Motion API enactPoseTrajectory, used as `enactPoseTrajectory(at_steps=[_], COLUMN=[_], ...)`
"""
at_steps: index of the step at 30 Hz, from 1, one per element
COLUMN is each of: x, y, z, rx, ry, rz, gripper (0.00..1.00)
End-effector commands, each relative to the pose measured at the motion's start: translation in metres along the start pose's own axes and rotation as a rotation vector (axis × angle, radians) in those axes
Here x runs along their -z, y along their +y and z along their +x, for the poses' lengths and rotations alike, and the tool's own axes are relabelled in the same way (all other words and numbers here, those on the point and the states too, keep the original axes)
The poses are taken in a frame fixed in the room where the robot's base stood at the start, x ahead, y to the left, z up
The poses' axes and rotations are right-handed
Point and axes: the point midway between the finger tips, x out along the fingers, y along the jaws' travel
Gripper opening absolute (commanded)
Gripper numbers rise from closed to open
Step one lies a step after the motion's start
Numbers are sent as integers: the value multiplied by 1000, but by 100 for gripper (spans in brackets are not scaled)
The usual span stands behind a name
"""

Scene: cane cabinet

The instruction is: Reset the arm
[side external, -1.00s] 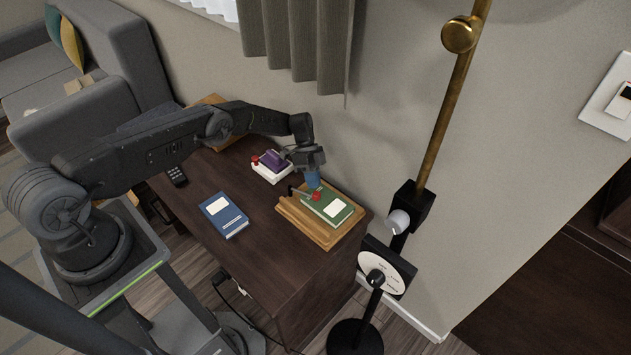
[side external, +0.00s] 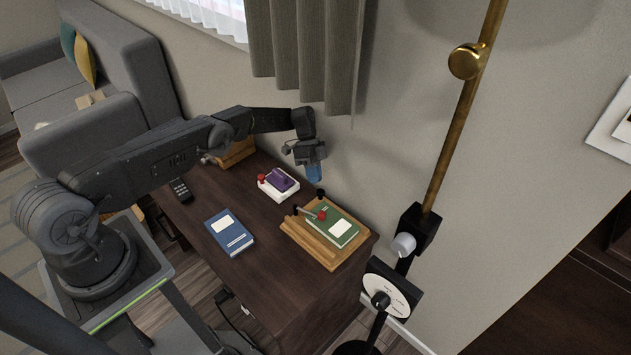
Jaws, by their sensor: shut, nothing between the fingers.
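My gripper (side external: 314,176) hangs in the air above the back of the dark cabinet top (side external: 262,253). It points down, shut and empty, clear of the things below. A wooden tray (side external: 312,247) holds a green book (side external: 335,227) with a white label. A blue book (side external: 229,232) lies flat to the left of the tray. A white box (side external: 271,190) with a purple item (side external: 284,179) and a red knob sits behind the blue book.
A black remote (side external: 180,190) lies at the left of the cabinet top. A wooden holder (side external: 236,154) stands at the back left. A brass lamp pole (side external: 458,121) and a dial on a stand (side external: 386,292) rise at the right. A grey curtain (side external: 305,58) hangs behind.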

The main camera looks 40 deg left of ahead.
Motion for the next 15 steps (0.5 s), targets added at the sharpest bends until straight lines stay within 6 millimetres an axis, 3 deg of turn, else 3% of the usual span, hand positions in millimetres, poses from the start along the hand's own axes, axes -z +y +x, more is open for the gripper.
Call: enactPoseTrajectory(at_steps=[10, 15], x=[6, 37], y=[7, 25], z=[-1, -21], rx=[-32, -66], ry=[20, 51], rz=[-18, -90], gripper=[0, 0])
